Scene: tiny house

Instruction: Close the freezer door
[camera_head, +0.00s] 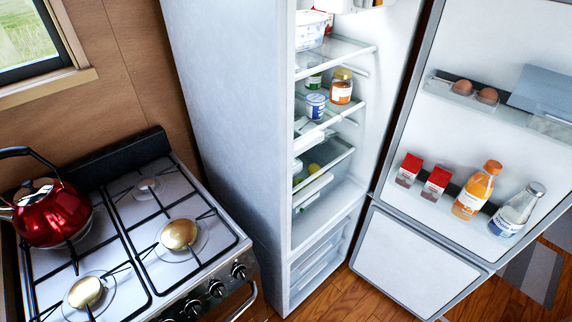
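The tall fridge-freezer (235,120) stands in the middle with both doors open. The freezer door (415,262) is the lower white panel, swung out to the right over the wooden floor. The freezer compartment (320,262) with its clear drawers is exposed below the fridge part. The upper fridge door (465,130) also stands open, directly above the freezer door, with bottles, cartons and eggs on its shelves. My gripper is not in view.
A gas stove (165,215) with a red kettle (52,212) stands left of the fridge. The fridge shelves (335,108) hold jars and containers. Some wooden floor (345,298) is clear in front of the freezer. A striped mat (535,270) lies at the right.

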